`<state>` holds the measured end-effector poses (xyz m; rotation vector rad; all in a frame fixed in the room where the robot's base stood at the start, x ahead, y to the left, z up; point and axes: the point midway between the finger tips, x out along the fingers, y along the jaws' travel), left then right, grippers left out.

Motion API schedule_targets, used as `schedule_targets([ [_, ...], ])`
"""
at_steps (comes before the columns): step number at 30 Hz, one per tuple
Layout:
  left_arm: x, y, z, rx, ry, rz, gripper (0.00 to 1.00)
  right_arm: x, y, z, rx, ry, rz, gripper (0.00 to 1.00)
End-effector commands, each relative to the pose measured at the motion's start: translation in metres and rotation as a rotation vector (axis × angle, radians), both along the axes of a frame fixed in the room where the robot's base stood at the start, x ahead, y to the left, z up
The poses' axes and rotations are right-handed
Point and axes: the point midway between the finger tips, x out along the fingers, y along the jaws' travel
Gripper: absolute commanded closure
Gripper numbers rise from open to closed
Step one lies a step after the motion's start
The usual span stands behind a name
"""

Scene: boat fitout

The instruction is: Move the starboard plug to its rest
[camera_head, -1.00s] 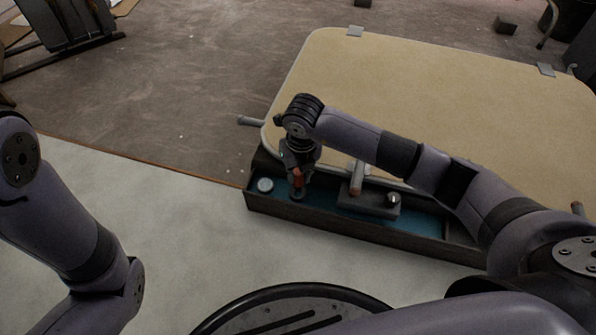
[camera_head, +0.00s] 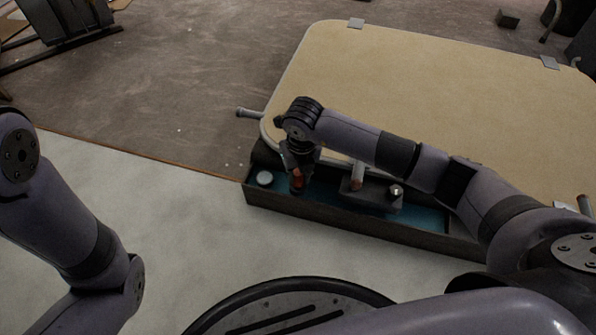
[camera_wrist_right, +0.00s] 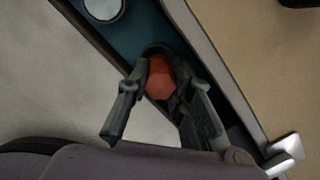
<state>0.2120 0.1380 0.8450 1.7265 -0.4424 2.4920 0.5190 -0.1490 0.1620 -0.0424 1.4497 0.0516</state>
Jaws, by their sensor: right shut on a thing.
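The orange-red plug (camera_head: 297,181) is between the fingers of my right gripper (camera_head: 297,176), which is shut on it. In the right wrist view the plug (camera_wrist_right: 160,78) shows between the two dark fingertips of the gripper (camera_wrist_right: 160,74), with a dark round rim just behind it. The plug is at the left part of the long dark tray (camera_head: 320,218) with a blue-green floor. Whether its lower end touches the tray floor I cannot tell. Which plug counts as starboard is not marked. My left arm shows at the left, but its gripper is out of view.
A pale round disc (camera_head: 265,178) lies in the tray's left end, also seen in the wrist view (camera_wrist_right: 103,8). A large tan panel (camera_head: 430,100) lies behind.

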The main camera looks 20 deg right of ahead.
Motion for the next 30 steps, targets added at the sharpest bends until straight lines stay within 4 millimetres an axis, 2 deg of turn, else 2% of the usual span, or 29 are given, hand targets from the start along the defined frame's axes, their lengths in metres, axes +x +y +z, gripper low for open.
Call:
schedule_targets([
  [8,0.0003,0.0000,-0.0066,0.000,0.001,0.000,0.60,-0.0001,0.0002,-0.0109,0.000,0.000,0.000,1.00],
  [9,0.0005,0.0000,-0.0056,0.000,0.001,0.000,0.60,0.0001,0.0002,-0.0097,0.001,0.000,0.000,0.77],
  [19,0.0005,0.0000,-0.0055,0.000,0.002,0.000,0.60,-0.0002,0.0001,-0.0095,0.000,0.000,0.000,0.56],
  [30,0.0014,0.0004,-0.0056,-0.002,0.005,0.000,0.60,0.0001,-0.0004,-0.0094,-0.001,0.000,0.000,0.56],
])
